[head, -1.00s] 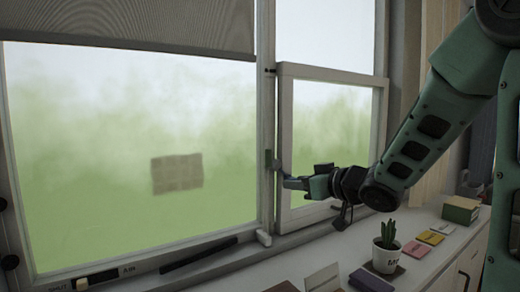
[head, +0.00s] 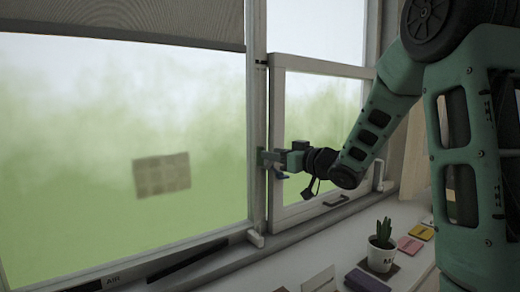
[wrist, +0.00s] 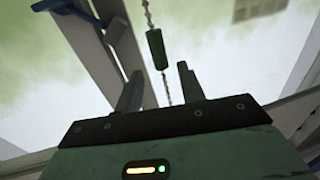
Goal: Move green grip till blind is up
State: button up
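The green grip (wrist: 156,49) hangs on a bead chain in the wrist view, just beyond my fingertips. The chain runs above it and continues below it between my fingers. My gripper (wrist: 160,69) is open, with one finger on each side of the chain line and visible gaps to it. In the head view my gripper (head: 270,158) is at the window post, where the grip is too small to make out clearly. The grey blind (head: 130,20) covers only the top of the large left pane, its lower edge high in the picture.
The window post (head: 257,110) stands right behind the chain. A blue handle (wrist: 65,12) shows at the upper left of the wrist view. Below my arm, the sill counter holds a potted cactus (head: 381,250), a purple box (head: 367,281) and coloured notepads (head: 409,245).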

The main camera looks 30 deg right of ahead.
aim_at(260, 151)
jog(key=p+x, duration=0.1)
jog(key=x, duration=0.5)
grip_shut()
